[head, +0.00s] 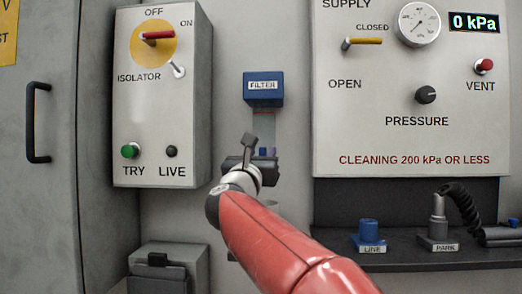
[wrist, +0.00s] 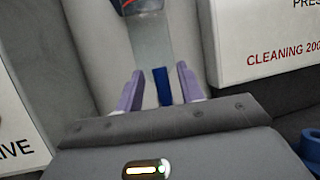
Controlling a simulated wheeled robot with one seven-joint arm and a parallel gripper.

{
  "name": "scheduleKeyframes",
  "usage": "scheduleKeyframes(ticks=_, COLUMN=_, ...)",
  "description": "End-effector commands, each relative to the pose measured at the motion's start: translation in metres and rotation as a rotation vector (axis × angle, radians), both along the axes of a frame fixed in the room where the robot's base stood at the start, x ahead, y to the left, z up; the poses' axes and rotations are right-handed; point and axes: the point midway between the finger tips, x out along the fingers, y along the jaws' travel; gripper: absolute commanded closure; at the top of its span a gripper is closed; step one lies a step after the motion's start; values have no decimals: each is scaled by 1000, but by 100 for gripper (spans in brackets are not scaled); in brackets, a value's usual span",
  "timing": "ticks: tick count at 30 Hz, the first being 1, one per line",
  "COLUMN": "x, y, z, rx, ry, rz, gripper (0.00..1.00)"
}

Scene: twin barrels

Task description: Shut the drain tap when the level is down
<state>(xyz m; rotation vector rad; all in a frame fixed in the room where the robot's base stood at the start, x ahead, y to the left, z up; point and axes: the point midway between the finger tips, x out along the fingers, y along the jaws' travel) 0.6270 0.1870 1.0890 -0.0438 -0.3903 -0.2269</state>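The filter (head: 263,88) is a blue-topped unit on the wall, with a clear grey bowl (wrist: 152,45) under it. A red line (head: 264,113) crosses the bowl near its top; I cannot make out the liquid level. A blue tap lever (wrist: 162,88) points lengthwise below the bowl in the wrist view. My gripper (wrist: 159,70) is open, with one purple finger on each side of the lever and a narrow gap on both sides. In the head view my gripper (head: 267,152) is just below the bowl and hides its lower part.
A dark shelf (head: 400,262) holds LINE and PARK fittings. A grey bin (head: 168,270) stands at lower left.

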Motion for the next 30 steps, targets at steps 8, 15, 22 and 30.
scheduleKeyframes(ticks=8, x=2, y=-1, z=1, rx=-1, ry=-1, rz=0, gripper=62)
scheduleKeyframes(ticks=15, x=2, y=-1, z=1, rx=-1, ry=-1, rz=0, gripper=91)
scheduleKeyframes(ticks=22, x=2, y=-1, z=1, rx=-3, ry=0, rz=0, gripper=100)
scheduleKeyframes(ticks=30, x=2, y=1, z=-1, rx=-75, ry=2, rz=-1, gripper=100)
